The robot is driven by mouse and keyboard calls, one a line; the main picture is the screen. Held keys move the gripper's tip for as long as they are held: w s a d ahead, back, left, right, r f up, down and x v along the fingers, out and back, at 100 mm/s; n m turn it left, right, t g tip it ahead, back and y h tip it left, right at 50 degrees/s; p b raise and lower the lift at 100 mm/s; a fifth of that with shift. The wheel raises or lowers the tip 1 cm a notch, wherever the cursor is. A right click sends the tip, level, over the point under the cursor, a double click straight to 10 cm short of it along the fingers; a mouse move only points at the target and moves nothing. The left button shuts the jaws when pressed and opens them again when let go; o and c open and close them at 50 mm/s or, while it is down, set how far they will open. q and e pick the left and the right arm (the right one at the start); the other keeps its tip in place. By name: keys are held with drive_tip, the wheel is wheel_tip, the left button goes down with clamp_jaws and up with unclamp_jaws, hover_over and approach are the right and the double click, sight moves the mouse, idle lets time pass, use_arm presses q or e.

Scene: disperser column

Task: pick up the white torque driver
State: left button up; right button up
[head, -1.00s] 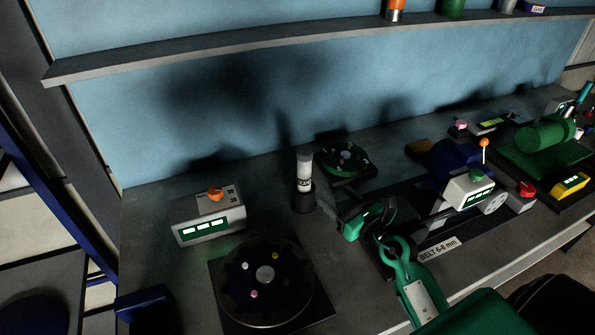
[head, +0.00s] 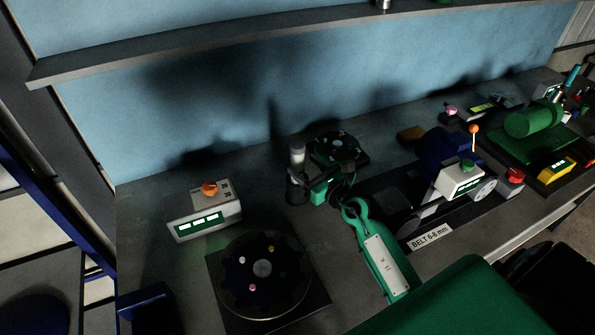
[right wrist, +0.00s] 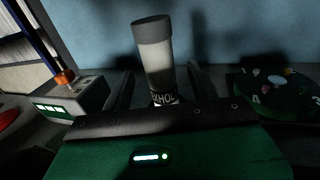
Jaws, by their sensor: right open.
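A white upright cylinder with a grey cap, which I take for the white torque driver (head: 297,156), stands in a dark holder on the bench. In the right wrist view the driver (right wrist: 157,62) shows its grey cap, pale body and a dark band of lettering, with its lower end hidden by my gripper body. My right gripper (head: 300,184) is open at the driver, reaching in from the right. In the right wrist view its two dark fingers stand on either side of the driver, with visible gaps.
A grey box with an orange knob (head: 209,188) stands left of the driver. A round dark carousel (head: 262,268) is in front, and a green-rimmed disc (head: 336,148) just behind right. A belt machine (head: 459,180) stands farther right. A shelf (head: 250,45) runs above.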

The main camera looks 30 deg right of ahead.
drive_tip(key=x, duration=0.4)
drive_tip(key=shift+p, duration=0.35)
drive_tip(key=shift+c, duration=0.4)
drive_tip(key=c, duration=1)
drive_tip(key=shift+r, duration=0.1)
drive_tip(key=shift+r, duration=0.15)
